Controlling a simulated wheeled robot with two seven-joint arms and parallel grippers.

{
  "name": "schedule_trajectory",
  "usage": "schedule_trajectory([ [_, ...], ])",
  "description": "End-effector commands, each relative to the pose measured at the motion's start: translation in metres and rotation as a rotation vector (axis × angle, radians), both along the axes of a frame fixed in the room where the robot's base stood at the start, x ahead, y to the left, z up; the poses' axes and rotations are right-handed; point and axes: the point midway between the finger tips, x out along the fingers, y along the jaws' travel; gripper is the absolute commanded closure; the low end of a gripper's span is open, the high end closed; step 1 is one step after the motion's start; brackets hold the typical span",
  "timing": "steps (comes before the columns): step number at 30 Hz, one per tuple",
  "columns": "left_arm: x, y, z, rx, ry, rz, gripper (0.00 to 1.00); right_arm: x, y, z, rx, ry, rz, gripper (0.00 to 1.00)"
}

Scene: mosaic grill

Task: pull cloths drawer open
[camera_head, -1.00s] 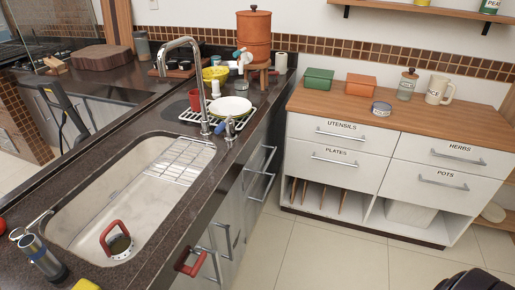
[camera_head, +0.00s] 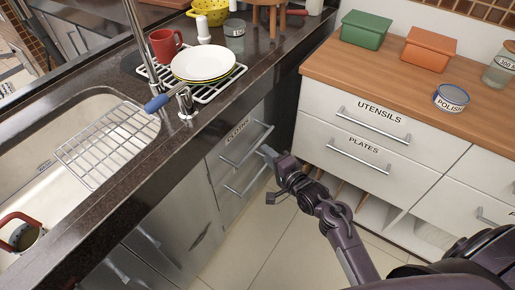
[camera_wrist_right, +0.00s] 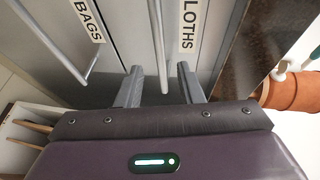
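The cloths drawer (camera_head: 232,143) is a grey front in the counter's side, with its label partly readable, and looks shut. Its bar handle (camera_head: 251,147) also shows in the right wrist view (camera_wrist_right: 159,45). My right gripper (camera_head: 266,153) is at the outer end of this handle. In the right wrist view its two fingers (camera_wrist_right: 160,84) are apart, with the handle bar between them and a gap on each side. The bags drawer (camera_wrist_right: 62,50) is beside it in that view; its handle (camera_head: 246,181) is lower in the head view. My left gripper is out of view.
The white utensils drawer (camera_head: 335,104) and plates drawer (camera_head: 335,150) stand right of my right arm, with protruding handles. A dish rack with plates (camera_head: 204,64) sits on the dark counter above. Tiled floor (camera_head: 262,235) is clear below.

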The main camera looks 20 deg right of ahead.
Motion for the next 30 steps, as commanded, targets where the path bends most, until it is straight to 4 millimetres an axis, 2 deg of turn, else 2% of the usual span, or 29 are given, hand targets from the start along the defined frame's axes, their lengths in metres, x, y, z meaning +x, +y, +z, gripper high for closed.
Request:
schedule_trajectory([
  [6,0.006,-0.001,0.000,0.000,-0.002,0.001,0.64,0.035,0.010,-0.007,-0.001,0.000,0.001,0.66],
  [12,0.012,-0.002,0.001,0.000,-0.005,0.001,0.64,0.058,0.016,-0.012,-0.004,0.002,0.000,0.66],
  [23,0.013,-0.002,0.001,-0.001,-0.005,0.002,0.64,0.064,0.018,-0.013,-0.004,0.003,0.000,0.66],
  [30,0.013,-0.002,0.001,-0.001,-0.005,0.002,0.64,0.063,0.018,-0.013,-0.004,0.003,0.000,0.96],
])
